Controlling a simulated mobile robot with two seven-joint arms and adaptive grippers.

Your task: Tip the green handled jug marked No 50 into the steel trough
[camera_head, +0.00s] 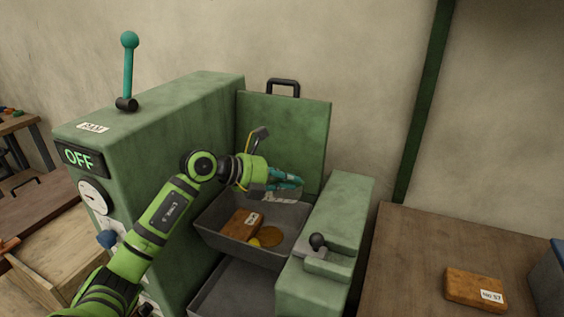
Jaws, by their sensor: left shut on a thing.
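My left gripper (290,181) reaches over the steel trough (215,232) from the left and is shut on a small teal-green thing (284,171), which seems to be the green handled jug. The fingers hide much of it, and I cannot read a No 50 mark or tell its tilt clearly. The trough is a grey open tray between the green machine walls. In it lie a brown block (240,224) with a white label, a small yellow piece (254,243) and a flat orange-brown round patch (270,235). My right gripper is out of view.
The green machine (180,115) has an upright teal lever (128,70) and an OFF sign (79,158). A raised green panel (285,125) stands behind the trough. A lower green block (335,220) with a black knob stands right. A brown table (420,250) holds a labelled brown block (473,288).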

